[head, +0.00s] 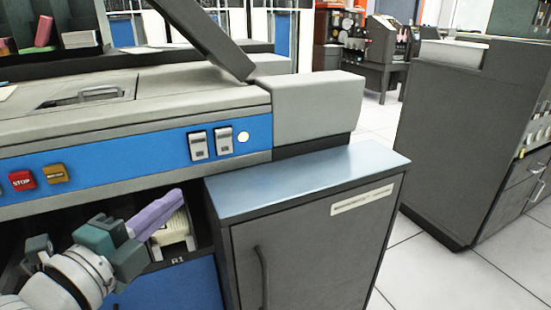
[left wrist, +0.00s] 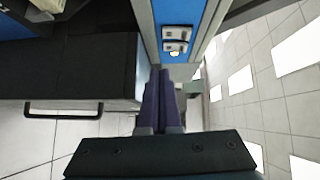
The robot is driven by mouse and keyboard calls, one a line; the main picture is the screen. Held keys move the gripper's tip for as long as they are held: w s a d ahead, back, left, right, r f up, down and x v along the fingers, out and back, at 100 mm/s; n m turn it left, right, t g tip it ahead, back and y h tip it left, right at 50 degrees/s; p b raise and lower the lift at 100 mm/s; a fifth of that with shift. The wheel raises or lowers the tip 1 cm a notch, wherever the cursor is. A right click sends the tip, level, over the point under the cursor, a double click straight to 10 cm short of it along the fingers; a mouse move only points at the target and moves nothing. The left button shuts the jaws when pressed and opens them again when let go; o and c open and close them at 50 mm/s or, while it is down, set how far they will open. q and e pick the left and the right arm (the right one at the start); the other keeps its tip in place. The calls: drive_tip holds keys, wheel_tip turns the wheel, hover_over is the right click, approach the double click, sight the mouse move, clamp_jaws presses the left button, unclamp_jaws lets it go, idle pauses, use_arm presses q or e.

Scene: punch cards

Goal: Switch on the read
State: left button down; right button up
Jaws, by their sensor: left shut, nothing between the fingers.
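Two light-grey rocker switches, a left one (head: 198,146) and a right one (head: 223,140), sit side by side on the machine's blue panel (head: 120,160). A round white lamp (head: 243,137) is right of them. Their labels are too small to read. The switches (left wrist: 176,39) and lamp (left wrist: 175,54) also show in the left wrist view, beyond the fingertips. My left gripper (head: 177,196) is shut and empty, its purple fingers below the panel in the head view, pointing up and right, apart from the switches. My right gripper is not in view.
A red STOP button (head: 22,180) and an orange button (head: 54,174) are on the panel's left. A grey cabinet (head: 310,245) with a bare top stands right of my left gripper. Another dark cabinet (head: 450,130) stands farther right, with open floor (head: 420,280) between.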

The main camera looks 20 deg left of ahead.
use_arm(q)
drive_tip(key=s, duration=0.3)
drive_tip(key=shift+d+f, duration=0.2)
drive_tip(key=shift+d, duration=0.05)
drive_tip(key=s+d+r+n+g+p, duration=0.4)
drive_tip(key=s+r+n+g+p, duration=0.1)
drive_tip(key=r+p, duration=0.4)
drive_tip(key=s+d+r+n+g+h+p, duration=0.1)
drive_tip(key=s+d+r+n+g+p, duration=0.35)
drive_tip(key=r+p, duration=0.5)
drive_tip(key=s+d+r+n+g+p, duration=0.35)
drive_tip(key=s+r+n+p, duration=0.2)
drive_tip(key=r+p, duration=0.35)
wheel_tip(320, 180, up, 35)
drive_tip(key=s+p, duration=0.1)
drive_tip(key=p, duration=3.6)
drive_tip(key=shift+a+r+g, duration=0.2)
drive_tip(key=shift+a+g, duration=0.2)
